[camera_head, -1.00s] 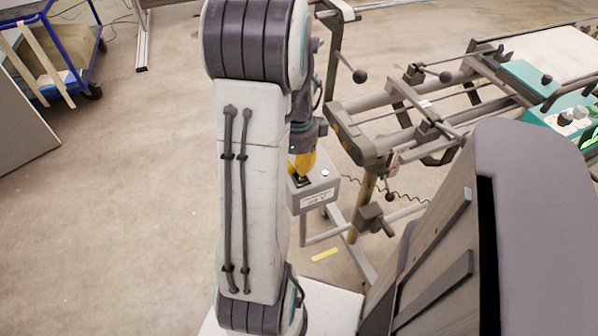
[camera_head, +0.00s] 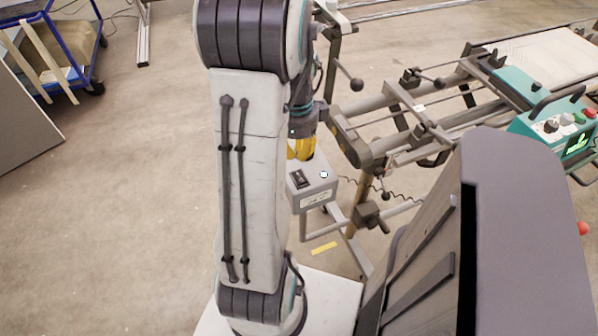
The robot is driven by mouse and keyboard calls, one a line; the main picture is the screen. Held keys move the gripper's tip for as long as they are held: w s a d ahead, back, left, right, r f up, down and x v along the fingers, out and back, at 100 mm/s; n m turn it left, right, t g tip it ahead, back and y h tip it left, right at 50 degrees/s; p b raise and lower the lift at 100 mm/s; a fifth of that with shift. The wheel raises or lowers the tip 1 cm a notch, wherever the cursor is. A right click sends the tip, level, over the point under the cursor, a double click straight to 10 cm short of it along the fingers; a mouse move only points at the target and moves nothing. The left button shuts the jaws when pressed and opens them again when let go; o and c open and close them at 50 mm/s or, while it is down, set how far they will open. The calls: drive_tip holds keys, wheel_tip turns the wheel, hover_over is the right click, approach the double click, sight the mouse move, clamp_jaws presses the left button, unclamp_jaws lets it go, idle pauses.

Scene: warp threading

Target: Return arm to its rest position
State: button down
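My arm stands upright in the middle of the head view, its pale upper link and dark joints filling the centre. My gripper (camera_head: 302,149), with yellow fingers, points down behind the arm's right edge. It is partly hidden by the arm link, so whether it is open or shut does not show. Below it is a grey box (camera_head: 315,190) with a black switch and a small white knob on top. The fingers appear just above or behind the box's top; the exact gap cannot be told.
A machine frame with rails (camera_head: 400,115) stands at the right, with a teal control panel (camera_head: 550,125) carrying knobs and a lit screen. A blue cart (camera_head: 85,60) and a grey panel (camera_head: 30,120) are at the left. The floor (camera_head: 150,200) left of my arm is clear.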

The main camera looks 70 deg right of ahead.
idle(0.8)
drive_tip(key=n, duration=0.3)
drive_tip(key=shift+a, duration=0.1)
drive_tip(key=n, duration=0.2)
drive_tip(key=a+n, duration=0.1)
drive_tip(key=n, duration=0.1)
drive_tip(key=shift+y, duration=0.3)
drive_tip(key=a+n, duration=0.1)
drive_tip(key=n, duration=0.1)
drive_tip(key=a+n+y, duration=0.1)
drive_tip(key=a+n, duration=0.1)
drive_tip(key=a+f+n, duration=0.1)
drive_tip(key=n, duration=0.1)
drive_tip(key=shift+s+a+n, duration=0.15)
drive_tip(key=shift+s+n, duration=0.15)
drive_tip(key=shift+s, duration=0.1)
drive_tip(key=w+a+r+n+t+p, duration=0.1)
drive_tip(key=w+a+r+n, duration=0.3)
drive_tip(key=a, duration=0.5)
drive_tip(key=w+a+r+n+t+h+p, duration=0.1)
drive_tip(key=w+a+r+n+p, duration=0.2)
drive_tip(key=w+a+r+n, duration=0.2)
drive_tip(key=w+a+r+n+t+p, duration=0.1)
drive_tip(key=w+a+r+n, duration=0.3)
drive_tip(key=a+r+n, duration=0.5)
drive_tip(key=a+n+p, duration=0.1)
drive_tip(key=a+n, duration=0.2)
drive_tip(key=a, duration=0.1)
drive_tip(key=shift+w+h, duration=0.3)
drive_tip(key=shift+w, duration=0.05)
